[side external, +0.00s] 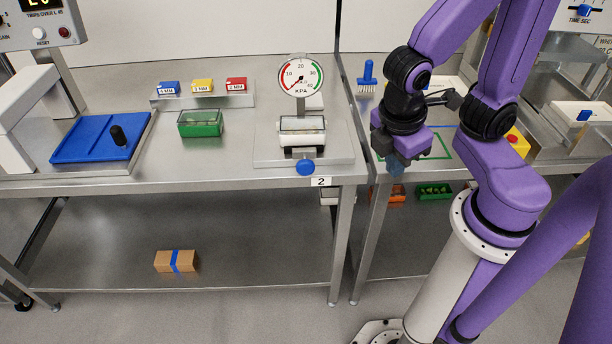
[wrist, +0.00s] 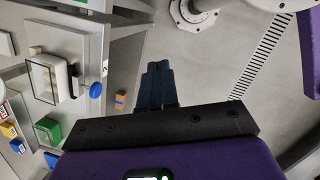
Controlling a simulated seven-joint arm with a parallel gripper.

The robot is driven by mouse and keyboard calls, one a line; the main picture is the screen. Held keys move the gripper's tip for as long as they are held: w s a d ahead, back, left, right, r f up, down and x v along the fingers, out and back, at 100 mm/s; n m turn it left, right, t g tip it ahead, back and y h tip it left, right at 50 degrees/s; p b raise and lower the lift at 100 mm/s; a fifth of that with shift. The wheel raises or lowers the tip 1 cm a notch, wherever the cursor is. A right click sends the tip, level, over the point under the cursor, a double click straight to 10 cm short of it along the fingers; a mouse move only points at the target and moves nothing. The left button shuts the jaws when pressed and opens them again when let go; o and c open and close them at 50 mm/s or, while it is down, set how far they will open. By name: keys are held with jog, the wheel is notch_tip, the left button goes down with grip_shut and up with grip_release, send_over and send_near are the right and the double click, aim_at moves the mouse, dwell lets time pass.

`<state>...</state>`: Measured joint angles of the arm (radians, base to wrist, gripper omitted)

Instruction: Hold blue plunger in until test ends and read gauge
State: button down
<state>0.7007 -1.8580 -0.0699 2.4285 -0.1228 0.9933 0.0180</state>
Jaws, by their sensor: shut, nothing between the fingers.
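The blue plunger (side external: 306,167) sticks out from the front of a small tester (side external: 302,124) near the table's front edge. The round gauge (side external: 301,76) stands above the tester, with red and green arcs and a KPA label; its needle is too small to read surely. My gripper (side external: 396,167) is shut and empty, pointing down, to the right of the plunger and apart from it. In the wrist view the closed fingers (wrist: 158,84) show over the floor, with the plunger (wrist: 95,90) to their left. No contact with the plunger shows.
A green box (side external: 200,124), colored labelled blocks (side external: 202,87) and a blue tray (side external: 84,142) stand left on the steel table. A taped carton (side external: 176,261) sits on the lower shelf. The space before the plunger is clear.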

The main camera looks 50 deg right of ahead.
aim_at(306, 169)
jog(key=w+a+f+n+t+h, duration=0.4)
jog(key=a+f+n+t+h, duration=0.1)
jog(key=a+f+n+t, duration=0.1)
jog(key=w+a+f+n+t+h, duration=0.5)
jog(key=a+f+n+t, duration=0.1)
jog(key=f, duration=0.3)
jog(key=shift+a+n+t, duration=0.2)
jog(key=shift+n+t, duration=0.1)
jog(key=shift+n, duration=0.2)
jog(key=x, duration=1.4)
jog(key=shift+s+d, duration=0.1)
jog(key=shift+s, duration=0.05)
jog(key=shift+x, duration=1)
jog(key=shift+r, duration=0.15)
